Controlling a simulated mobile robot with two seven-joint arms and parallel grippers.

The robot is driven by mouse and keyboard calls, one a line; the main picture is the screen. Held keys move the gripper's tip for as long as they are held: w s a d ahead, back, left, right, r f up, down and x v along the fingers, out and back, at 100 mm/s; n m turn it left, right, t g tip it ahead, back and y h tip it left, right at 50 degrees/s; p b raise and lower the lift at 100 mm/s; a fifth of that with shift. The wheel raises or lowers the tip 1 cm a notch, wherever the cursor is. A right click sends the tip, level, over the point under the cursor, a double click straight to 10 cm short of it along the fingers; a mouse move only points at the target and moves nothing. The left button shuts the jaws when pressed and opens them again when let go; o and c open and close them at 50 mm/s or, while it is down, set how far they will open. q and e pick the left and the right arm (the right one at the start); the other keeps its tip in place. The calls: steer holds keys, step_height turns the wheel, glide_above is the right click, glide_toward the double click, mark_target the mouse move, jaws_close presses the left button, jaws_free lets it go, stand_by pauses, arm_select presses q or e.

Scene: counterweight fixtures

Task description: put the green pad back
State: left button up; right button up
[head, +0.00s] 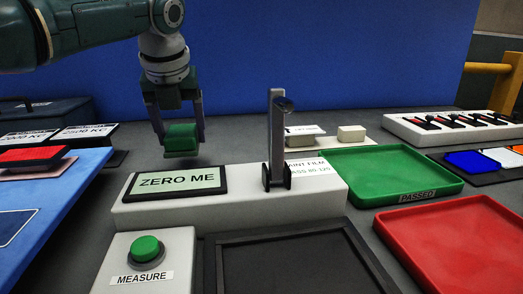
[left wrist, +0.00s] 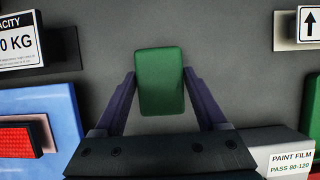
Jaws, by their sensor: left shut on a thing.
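The green pad (head: 181,139) is a small block held between the fingers of my left gripper (head: 180,127), above the grey table behind the display that reads ZERO ME (head: 177,181). In the left wrist view the green pad (left wrist: 160,81) stands upright in the picture between the two purple-grey fingers, with grey table behind it. The left gripper is shut on it. Part of its sides is hidden by the fingers. My right gripper is not in view.
The white gauge base (head: 318,189) with an upright grey post (head: 276,135) stands right of the pad. A MEASURE box with green button (head: 146,248) is in front. A green tray (head: 391,174), a red tray (head: 470,245) and a black tray (head: 295,262) lie around. A red pad (head: 32,155) is left.

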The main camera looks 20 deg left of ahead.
mark_target(183, 149)
arm_select(q)
step_height(183, 149, down, 4)
steer(key=shift+f+b, duration=0.1)
steer(key=shift+b, duration=0.35)
steer(key=shift+f, duration=0.15)
steer(key=o, duration=1.1)
steer(key=shift+o, duration=0.2)
steer(key=shift+r, duration=0.45)
steer(key=p+v, duration=0.4)
steer(key=v, duration=0.7)
steer(key=shift+r, duration=0.25)
